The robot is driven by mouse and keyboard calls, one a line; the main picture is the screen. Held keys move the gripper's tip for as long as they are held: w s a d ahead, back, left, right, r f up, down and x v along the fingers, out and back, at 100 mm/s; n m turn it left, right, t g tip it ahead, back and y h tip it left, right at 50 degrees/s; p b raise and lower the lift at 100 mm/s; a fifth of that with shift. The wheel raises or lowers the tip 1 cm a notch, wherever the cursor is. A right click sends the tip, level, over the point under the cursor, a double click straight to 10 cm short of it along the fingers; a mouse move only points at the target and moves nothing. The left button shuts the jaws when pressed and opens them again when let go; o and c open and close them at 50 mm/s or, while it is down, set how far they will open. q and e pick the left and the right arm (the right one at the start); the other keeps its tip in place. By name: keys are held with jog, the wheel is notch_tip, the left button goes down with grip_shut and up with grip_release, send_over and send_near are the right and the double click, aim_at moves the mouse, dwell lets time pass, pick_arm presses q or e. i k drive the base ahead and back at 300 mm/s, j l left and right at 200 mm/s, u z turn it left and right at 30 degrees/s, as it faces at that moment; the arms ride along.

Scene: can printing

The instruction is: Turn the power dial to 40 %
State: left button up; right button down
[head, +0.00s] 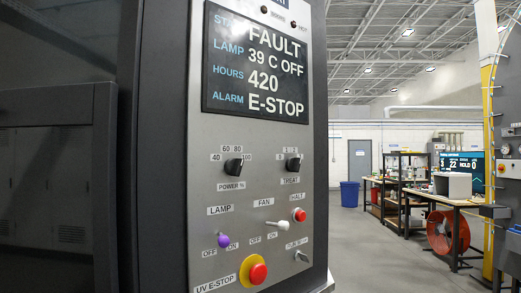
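The power dial (233,167) is a black knob on the grey front panel (205,195) of a dark cabinet, left of the picture's middle. Its label "POWER %" (231,185) is below it, and marks 40 (216,157), 60 and 80 show around its top; a further mark on its right is partly hidden or too small to read. I cannot tell for certain which mark the pointer faces. Neither of my grippers shows, and nothing touches the dial.
A display (258,62) above reads FAULT, 39 C OFF, 420, E-STOP. Nearby are the treat dial (294,164), purple-tipped lamp switch (223,240), white fan switch (280,225), red halt button (299,215) and UV E-stop (258,273). Open floor (360,250) lies to the right.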

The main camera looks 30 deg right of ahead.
aim_at(233, 167)
jog(key=l+u, duration=0.15)
jog(key=l, duration=0.5)
jog(key=l+u, duration=0.1)
jog(key=l, duration=0.55)
jog(key=l+u, duration=0.15)
jog(key=l, duration=0.55)
jog(key=l+u, duration=0.1)
jog(key=l, duration=0.55)
jog(key=k+l+u, duration=0.15)
jog(key=l, duration=0.5)
jog(key=l+u, duration=0.1)
jog(key=l, duration=0.55)
jog(key=k, duration=0.05)
